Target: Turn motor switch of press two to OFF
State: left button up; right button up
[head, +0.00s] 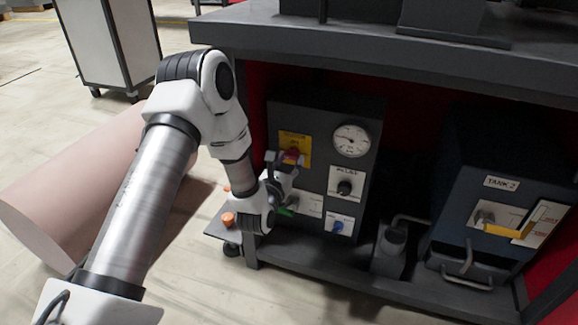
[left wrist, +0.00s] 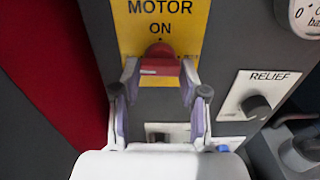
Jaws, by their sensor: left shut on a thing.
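The motor switch is a red knob (head: 291,155) on a yellow plate (head: 301,145) at the upper left of a dark grey control box. In the left wrist view the red knob (left wrist: 160,66) has its bar lying crosswise below the printed words MOTOR ON on the yellow plate (left wrist: 188,28). No OFF mark shows. My left gripper (head: 287,162) comes in from the left; in its wrist view the fingers (left wrist: 160,70) are closed on the two ends of the knob's bar. The fingers partly hide the plate's lower part. My right gripper is not in view.
The box (head: 318,113) also bears a gauge (head: 352,140), a black RELIEF knob (head: 345,187) and a blue knob (head: 337,227). A TANK 2 unit (head: 470,185) with a yellow lever stands at right. The dark bench top (head: 400,58) overhangs the box.

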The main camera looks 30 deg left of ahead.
pick_arm(q)
jog(key=shift+f, duration=0.1)
dwell(0.5)
jog(key=o, duration=1.1)
jog(key=shift+o, duration=0.2)
jog(key=v, duration=1.2)
